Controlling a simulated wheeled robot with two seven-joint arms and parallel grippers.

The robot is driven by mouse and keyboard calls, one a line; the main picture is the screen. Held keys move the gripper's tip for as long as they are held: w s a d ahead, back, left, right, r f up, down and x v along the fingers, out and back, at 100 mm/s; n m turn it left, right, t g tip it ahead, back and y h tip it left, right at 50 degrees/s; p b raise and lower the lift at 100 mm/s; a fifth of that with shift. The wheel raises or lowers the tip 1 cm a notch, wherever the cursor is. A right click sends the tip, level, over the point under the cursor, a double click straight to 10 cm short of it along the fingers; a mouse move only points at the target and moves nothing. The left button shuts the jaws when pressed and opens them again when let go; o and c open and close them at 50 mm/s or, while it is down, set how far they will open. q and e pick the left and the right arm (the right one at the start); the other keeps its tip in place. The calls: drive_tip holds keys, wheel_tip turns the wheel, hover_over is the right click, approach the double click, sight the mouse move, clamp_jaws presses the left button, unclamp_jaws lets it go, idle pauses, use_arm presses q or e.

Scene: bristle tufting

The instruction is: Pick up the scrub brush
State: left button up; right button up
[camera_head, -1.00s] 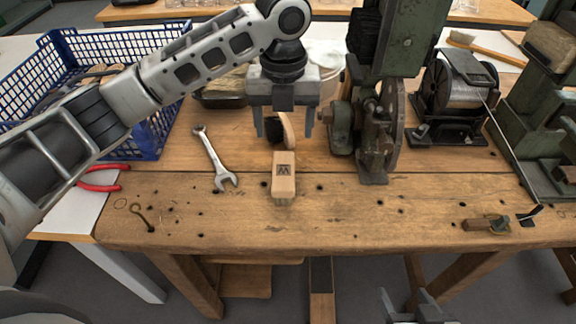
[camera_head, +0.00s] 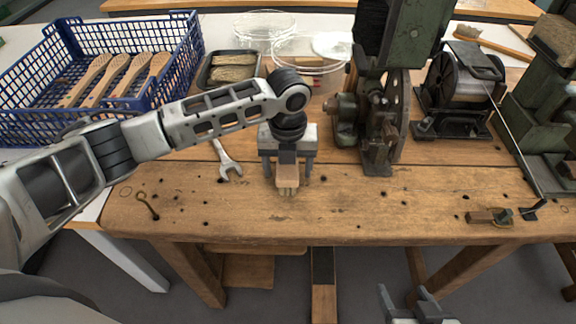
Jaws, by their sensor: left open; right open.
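The scrub brush, a small pale wooden block (camera_head: 287,181), lies near the front edge of the workbench. My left gripper (camera_head: 287,172) is right over it, pointing down. Its two fingers are spread, one on each side of the block, with a visible gap on both sides. The gripper's body hides the far part of the block. I cannot tell how high the fingertips are above the bench. My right gripper (camera_head: 415,302) is at the bottom edge, below the bench front, open and empty.
A wrench (camera_head: 228,165) lies left of the block, partly behind my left arm. A green machine (camera_head: 380,130) stands to the right, close behind. A blue crate (camera_head: 160,105) with wooden brush bodies is at the left. A hook tool (camera_head: 148,204) lies front left.

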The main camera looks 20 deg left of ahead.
use_arm(q)
drive_tip(key=c, duration=1.1)
drive_tip(key=shift+r, duration=0.15)
